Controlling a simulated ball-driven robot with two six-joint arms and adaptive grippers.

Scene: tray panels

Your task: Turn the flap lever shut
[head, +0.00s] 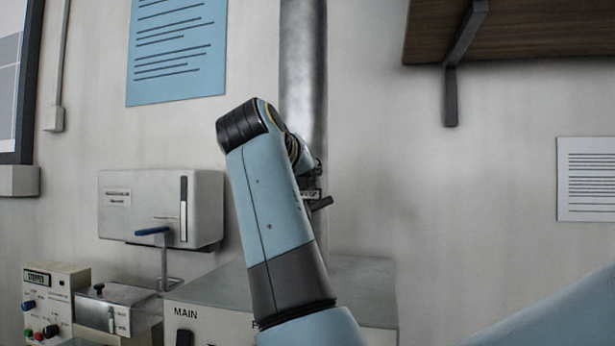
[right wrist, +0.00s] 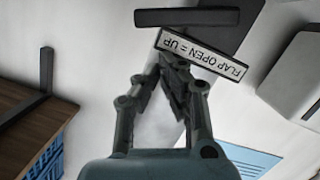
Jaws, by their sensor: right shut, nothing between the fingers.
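The flap lever (head: 321,203) is a short dark bar on the metal duct (head: 304,60). In the head view it sticks out to the right, nearly level with its right end a little higher. In the right wrist view the lever (right wrist: 187,17) lies across the top, beyond a label plate (right wrist: 203,53) reading "FLAP OPEN = UP", upside down there. My right gripper (right wrist: 174,62) is shut and empty, its tips overlapping the label's edge in the picture. I cannot tell whether they touch. In the head view my right arm partly hides the gripper and the lever's left part. My left gripper is out of view.
A white wall box (head: 150,205) with a blue-handled lever (head: 153,231) is left of the duct. Below are a control panel (head: 42,292), a metal box (head: 103,312) and a grey cabinet (head: 355,285) marked "MAIN". A bracketed shelf (head: 500,35) is upper right.

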